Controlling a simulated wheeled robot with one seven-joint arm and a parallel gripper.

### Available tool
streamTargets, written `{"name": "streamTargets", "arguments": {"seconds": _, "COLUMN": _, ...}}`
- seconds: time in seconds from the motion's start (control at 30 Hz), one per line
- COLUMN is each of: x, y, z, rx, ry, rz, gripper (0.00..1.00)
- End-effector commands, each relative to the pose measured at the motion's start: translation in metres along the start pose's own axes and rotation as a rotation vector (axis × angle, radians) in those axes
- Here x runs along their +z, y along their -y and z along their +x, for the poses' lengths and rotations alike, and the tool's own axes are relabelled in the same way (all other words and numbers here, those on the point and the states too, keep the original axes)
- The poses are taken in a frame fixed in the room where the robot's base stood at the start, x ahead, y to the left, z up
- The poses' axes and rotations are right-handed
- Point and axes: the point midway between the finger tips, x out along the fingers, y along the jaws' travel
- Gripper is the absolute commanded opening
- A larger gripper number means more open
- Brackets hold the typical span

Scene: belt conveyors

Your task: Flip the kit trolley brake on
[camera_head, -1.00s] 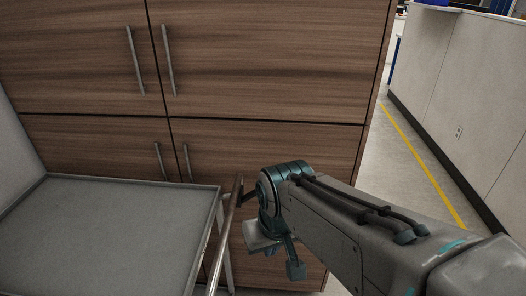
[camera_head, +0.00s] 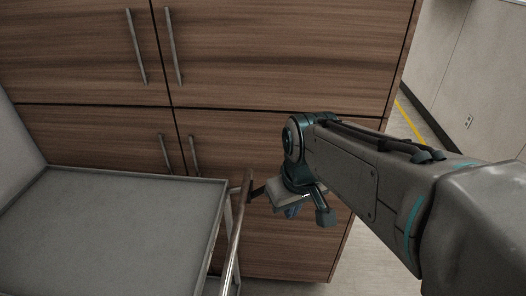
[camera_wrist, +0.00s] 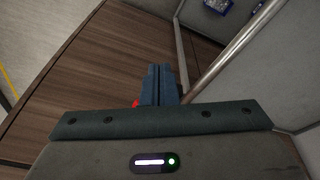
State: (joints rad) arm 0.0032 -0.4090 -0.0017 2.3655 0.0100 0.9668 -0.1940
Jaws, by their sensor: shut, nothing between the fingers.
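The kit trolley (camera_head: 130,235) stands at the lower left in the head view, with a flat grey top and a metal push rail (camera_head: 236,235) on its right side. The rail (camera_wrist: 232,52) also crosses the wrist view, right of my gripper (camera_wrist: 158,70). My gripper's two blue fingers are together and empty. In the head view my gripper (camera_head: 293,211) hangs just right of the rail, mostly hidden by my wrist. A small red part (camera_wrist: 136,103) shows beside the fingers in the wrist view, mostly covered; I cannot tell whether it is the brake.
A wooden cabinet (camera_head: 280,55) with bar handles stands close behind the trolley and my arm. A pale partition wall (camera_head: 470,80) and a yellow floor line (camera_head: 409,120) lie to the right. Blue items (camera_wrist: 219,5) lie near the top of the wrist view. Floor is open at right.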

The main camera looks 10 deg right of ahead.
Motion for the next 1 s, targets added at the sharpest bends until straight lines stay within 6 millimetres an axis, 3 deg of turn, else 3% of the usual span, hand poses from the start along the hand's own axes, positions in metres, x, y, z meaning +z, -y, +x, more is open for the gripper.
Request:
{"name": "streamTargets", "arguments": {"seconds": 0.3, "x": -0.108, "y": -0.016, "z": -0.029, "rx": -0.078, "ry": 0.078, "rz": -0.545, "gripper": 0.0}}
{"name": "streamTargets", "arguments": {"seconds": 0.5, "x": -0.161, "y": -0.025, "z": -0.033, "rx": -0.143, "ry": 0.099, "rz": -0.85, "gripper": 0.0}}
{"name": "streamTargets", "arguments": {"seconds": 0.7, "x": -0.188, "y": -0.03, "z": -0.033, "rx": -0.184, "ry": 0.1, "rz": -1.022, "gripper": 0.0}}
{"name": "streamTargets", "arguments": {"seconds": 1.0, "x": -0.192, "y": -0.031, "z": -0.034, "rx": -0.192, "ry": 0.099, "rz": -1.062, "gripper": 0.0}}
